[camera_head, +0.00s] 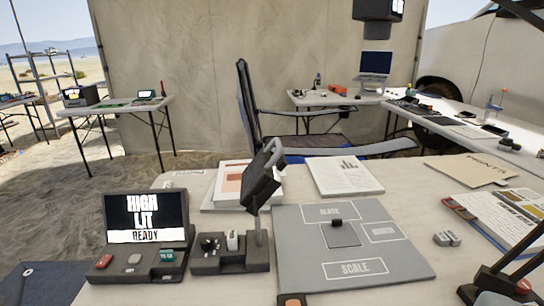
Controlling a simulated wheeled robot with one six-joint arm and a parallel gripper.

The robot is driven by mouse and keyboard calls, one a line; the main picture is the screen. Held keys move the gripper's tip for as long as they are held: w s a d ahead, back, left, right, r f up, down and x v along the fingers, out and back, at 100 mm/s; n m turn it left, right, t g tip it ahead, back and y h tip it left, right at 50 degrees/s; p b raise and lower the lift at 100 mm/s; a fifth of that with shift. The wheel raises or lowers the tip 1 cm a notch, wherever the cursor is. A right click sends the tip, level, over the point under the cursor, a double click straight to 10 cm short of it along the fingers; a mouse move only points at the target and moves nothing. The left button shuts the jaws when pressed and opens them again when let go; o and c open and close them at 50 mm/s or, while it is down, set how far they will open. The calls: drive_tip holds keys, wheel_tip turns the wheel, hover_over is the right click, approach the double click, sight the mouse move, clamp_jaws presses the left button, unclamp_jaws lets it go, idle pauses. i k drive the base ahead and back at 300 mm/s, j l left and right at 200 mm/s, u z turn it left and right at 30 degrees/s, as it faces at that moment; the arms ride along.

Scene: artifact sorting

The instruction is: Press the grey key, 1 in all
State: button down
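The grey key (134,259) is a small rounded button on the sloping front panel of a dark console (146,232) at the lower left. It sits between a red key (104,261) on its left and a green key (167,255) with small lettering on its right. The console's screen reads "HIGH", a second line that looks like "LJT", and "READY". Nothing covers the grey key. I cannot make out my gripper in this view, and nothing touches the keys.
A dark stand with a tilted head (262,187) rises right of the console. A grey mat (352,251) marked "SCALE" lies beside it. Papers (343,175) lie behind. A dark angled object (497,285) stands at the lower right. A chair (246,105) is beyond the table.

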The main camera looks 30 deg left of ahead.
sight(134, 260)
drive_tip(key=k+u, duration=0.75)
drive_tip(key=k+j+u, duration=0.15)
drive_tip(key=u, duration=0.25)
